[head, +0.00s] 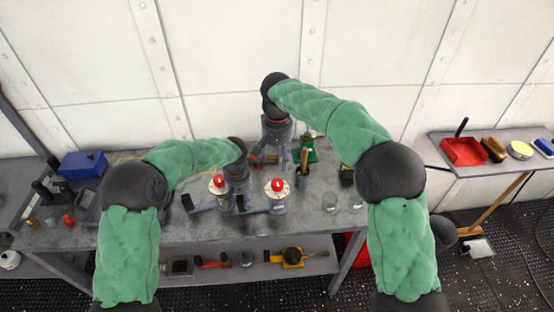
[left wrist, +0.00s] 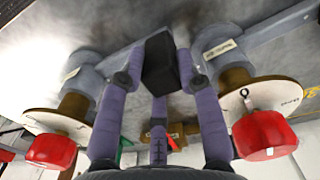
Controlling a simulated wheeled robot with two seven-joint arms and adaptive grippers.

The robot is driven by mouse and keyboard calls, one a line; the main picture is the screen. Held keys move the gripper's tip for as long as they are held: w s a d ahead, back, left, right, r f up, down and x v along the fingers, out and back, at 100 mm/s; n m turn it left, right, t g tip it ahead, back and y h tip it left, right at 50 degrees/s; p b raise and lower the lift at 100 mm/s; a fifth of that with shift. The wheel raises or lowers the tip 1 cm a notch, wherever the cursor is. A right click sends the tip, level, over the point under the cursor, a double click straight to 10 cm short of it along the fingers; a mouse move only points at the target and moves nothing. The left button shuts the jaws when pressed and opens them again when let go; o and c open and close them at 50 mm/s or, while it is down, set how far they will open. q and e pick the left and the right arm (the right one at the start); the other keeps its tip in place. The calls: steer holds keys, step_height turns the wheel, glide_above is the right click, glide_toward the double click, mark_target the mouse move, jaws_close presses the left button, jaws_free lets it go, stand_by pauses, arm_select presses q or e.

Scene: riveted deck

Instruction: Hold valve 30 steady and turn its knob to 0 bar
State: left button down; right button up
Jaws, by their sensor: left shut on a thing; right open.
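Two grey valves stand on the bench, each with a white dial and a red knob: the left valve (head: 219,184) and the right valve (head: 278,187). Flipped in the left wrist view, the right valve (left wrist: 57,122) is on the left and the left valve (left wrist: 262,97) on the right. Their labels are too small to read. My left gripper (head: 239,196) is shut on a black handle block (left wrist: 160,62), on the bar that runs to the right valve. My right gripper (head: 278,150) is open and empty, pointing down above and behind the right valve's knob.
A green fitting (head: 306,150) and a brass valve piece (left wrist: 182,130) stand behind the two valves. Clear glasses (head: 329,202) are to the right. A blue box (head: 82,164) is at the far left. A side table with a red tray (head: 464,152) stands right.

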arm_select(q)
steer(key=c, duration=0.8)
jaws_free()
